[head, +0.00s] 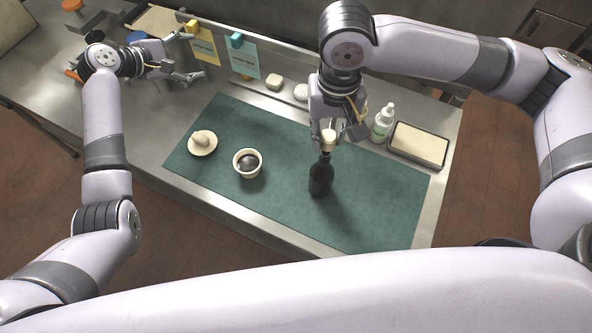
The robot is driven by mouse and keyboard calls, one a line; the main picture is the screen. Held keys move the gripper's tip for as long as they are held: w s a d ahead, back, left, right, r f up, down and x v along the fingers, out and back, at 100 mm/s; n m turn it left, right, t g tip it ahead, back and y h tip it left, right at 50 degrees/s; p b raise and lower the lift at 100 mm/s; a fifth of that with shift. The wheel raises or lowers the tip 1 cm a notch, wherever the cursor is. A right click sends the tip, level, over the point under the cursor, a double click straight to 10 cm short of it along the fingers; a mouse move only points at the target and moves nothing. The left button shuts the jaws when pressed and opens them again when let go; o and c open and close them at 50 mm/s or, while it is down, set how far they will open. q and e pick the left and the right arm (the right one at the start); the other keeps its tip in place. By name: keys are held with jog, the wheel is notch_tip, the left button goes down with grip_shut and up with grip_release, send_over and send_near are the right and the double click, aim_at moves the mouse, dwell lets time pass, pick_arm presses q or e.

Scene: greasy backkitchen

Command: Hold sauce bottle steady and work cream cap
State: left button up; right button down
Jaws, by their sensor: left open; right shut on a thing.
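The dark sauce bottle (320,178) stands upright on the green mat (375,205), right of the mat's middle. The cream cap (328,140) is at the top of its neck; whether it is seated or slightly raised is hard to tell. My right gripper (329,133) reaches down from above and is shut on the cream cap, with its fingers partly hiding it. My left gripper (190,57) is open and empty at the back left, well away from the bottle, near the note cards.
A cup of dark liquid (247,163) and a saucer (203,150) with a pale lump stand left of the bottle. Yellow and blue cards (244,59) stand at the back. The mat's front right is clear.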

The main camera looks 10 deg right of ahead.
pick_arm(q)
jog(key=s+d+f+g+h, duration=0.1)
jog(key=s+d+f+g, duration=0.3)
jog(key=s+d, duration=0.3)
jog(key=s+d+f+g+h, duration=0.1)
jog(key=s+d+f+g, duration=0.3)
jog(key=s, duration=0.7)
jog(key=s+d+f+g+h, duration=0.1)
jog(key=s+d+f+g, duration=0.3)
jog(key=s+d+f, duration=0.3)
jog(key=shift+s+d+f, duration=0.15)
jog(key=shift+s+d, duration=0.35)
jog(key=shift+d, duration=0.3)
jog(key=shift+s+d+f, duration=0.1)
jog(key=shift+s+d, duration=0.4)
jog(key=shift+d, duration=0.35)
jog(key=shift+s+d+f, duration=0.15)
jog(key=shift+s+d, duration=0.35)
jog(key=shift+d, duration=0.3)
jog(key=shift+x, duration=3.15)
jog(key=shift+r+h, duration=0.15)
jog(key=shift+h, duration=0.15)
grip_shut()
pick_arm(e)
jog(key=shift+s, duration=0.1)
jog(key=shift+f, duration=0.2)
jog(key=shift+f, duration=0.95)
